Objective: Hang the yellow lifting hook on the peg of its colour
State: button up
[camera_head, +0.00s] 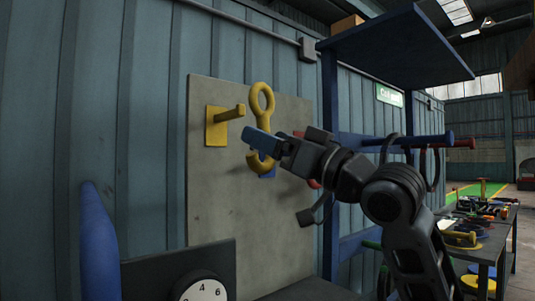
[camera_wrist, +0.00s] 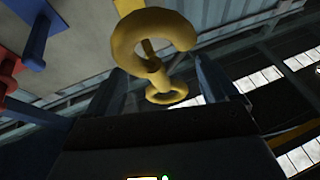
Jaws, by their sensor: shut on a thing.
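The yellow lifting hook (camera_head: 263,98) is upright in the head view, ring up and open curve down. My gripper (camera_head: 262,140) is shut on its middle. In the wrist view the hook (camera_wrist: 182,36) shows between the fingers, its curve nearer the top. The yellow peg (camera_head: 231,113) juts from a yellow square plate (camera_head: 215,129) on the grey board. Its tip is just left of the hook in the head view, with a small gap between them there.
The grey board (camera_head: 218,210) also bears a blue peg (camera_head: 268,173) and a red peg (camera_head: 314,183), partly hidden by the hook and my arm. A blue rack (camera_head: 330,130) stands right. A dial (camera_head: 203,291) and blue post (camera_head: 98,240) are low left.

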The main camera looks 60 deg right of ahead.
jog(key=w+d+f, duration=0.1)
jog(key=w+d, duration=0.2)
jog(key=w, duration=0.8)
jog(key=shift+f, duration=0.3)
dwell(1.0)
jog(key=shift+w+d, duration=0.1)
jog(key=shift+d, duration=0.05)
dwell(0.6)
jog(key=o, duration=1.4)
jog(key=shift+c, duration=0.2)
jog(key=shift+f, duration=0.1)
